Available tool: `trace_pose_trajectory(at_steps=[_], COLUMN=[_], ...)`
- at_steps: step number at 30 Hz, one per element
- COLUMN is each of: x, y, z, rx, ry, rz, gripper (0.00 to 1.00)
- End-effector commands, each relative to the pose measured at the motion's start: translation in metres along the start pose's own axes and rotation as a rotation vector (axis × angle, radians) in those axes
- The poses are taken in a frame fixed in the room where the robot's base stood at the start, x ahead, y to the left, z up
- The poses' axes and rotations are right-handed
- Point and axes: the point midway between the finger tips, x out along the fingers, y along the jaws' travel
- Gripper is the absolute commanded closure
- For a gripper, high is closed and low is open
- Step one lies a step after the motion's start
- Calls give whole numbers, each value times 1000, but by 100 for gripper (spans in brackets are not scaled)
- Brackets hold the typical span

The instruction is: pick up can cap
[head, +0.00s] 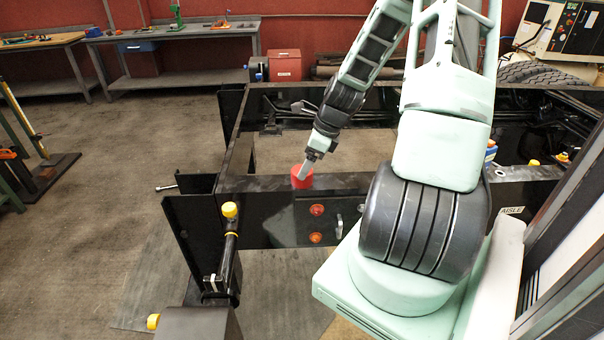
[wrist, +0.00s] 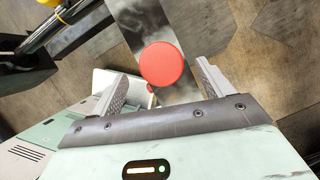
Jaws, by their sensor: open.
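The red can cap (wrist: 161,65) shows as a round red disc in the wrist view, seen from above. In the head view the red piece (head: 299,183) sits on the black chassis beam (head: 345,184), partly covered by my gripper (head: 307,170). In the wrist view my gripper (wrist: 162,72) is open, with one finger to the left of the cap and one to the right. Nothing is held. The fingers appear apart from the cap. The exact height gap between fingertips and cap cannot be told.
The black chassis frame has upright plates at its left end and a post with a yellow cap (head: 229,210). Red-orange lamps (head: 317,210) sit on the beam's front face. Workbenches (head: 180,35) stand at the back. The floor on the left is mostly clear.

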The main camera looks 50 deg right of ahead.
Motion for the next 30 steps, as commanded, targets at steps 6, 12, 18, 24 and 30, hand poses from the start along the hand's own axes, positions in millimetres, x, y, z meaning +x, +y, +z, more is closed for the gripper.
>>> trace_pose_trajectory(at_steps=[6,12,18,24,30], x=[28,44,45,45,45], y=[0,-1,-1,-1,-1], z=[0,0,0,0,0], rx=[0,0,0,-1,-1], ry=[-1,-1,0,0,0], rz=[8,2,1,1,1], gripper=[21,21,21,67,68])
